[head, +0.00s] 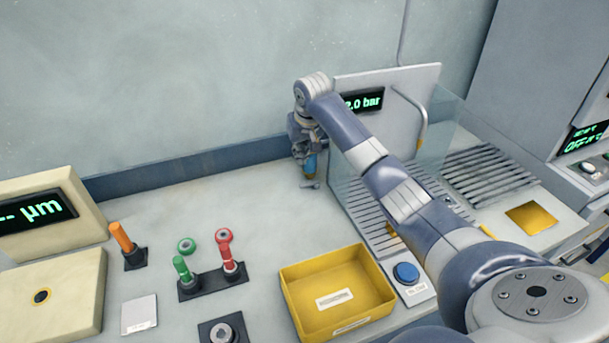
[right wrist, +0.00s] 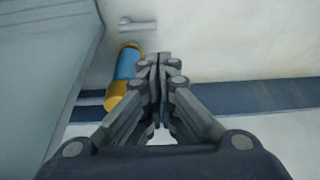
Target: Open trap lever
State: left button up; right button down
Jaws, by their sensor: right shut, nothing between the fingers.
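A small upright trap with a blue body and gold ends (head: 311,165) stands at the back of the bench, beside the glass-sided station. In the right wrist view the trap (right wrist: 127,68) is just left of my fingers. A small grey lever-like piece (right wrist: 138,25) lies beyond the trap's far end; in the head view it is a small grey shape (head: 311,185) at the trap's foot. My right gripper (right wrist: 158,62) is shut and empty, with its fingertips close beside the trap; I cannot tell whether they touch it. In the head view it partly hides the trap. My left gripper is not in view.
The glass-sided station (head: 443,122) with a bent pipe and a "2.0 bar" display is right of the trap. A yellow tray (head: 290,290), a blue button (head: 405,273) and several coloured handled tools are nearer. Bare bench lies left of the trap.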

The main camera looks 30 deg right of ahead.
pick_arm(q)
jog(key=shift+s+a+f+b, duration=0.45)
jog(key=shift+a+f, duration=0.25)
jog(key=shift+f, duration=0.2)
pick_arm(e)
jog(key=shift+w+d+f, duration=0.25)
jog(key=shift+d+f, duration=0.15)
jog(key=shift+f, duration=0.25)
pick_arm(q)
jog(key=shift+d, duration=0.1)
pick_arm(e)
jog(key=p, duration=0.1)
send_over(309, 185)
jog(key=w+a, duration=0.2)
jog(key=w, duration=0.1)
notch_tip(309, 185, down, 8)
jog(key=shift+d+r, duration=0.1)
jog(key=shift+r, duration=0.15)
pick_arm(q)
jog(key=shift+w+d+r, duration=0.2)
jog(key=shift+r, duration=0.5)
pick_arm(e)
jog(key=shift+x, duration=1.05)
jog(key=shift+d, duration=0.1)
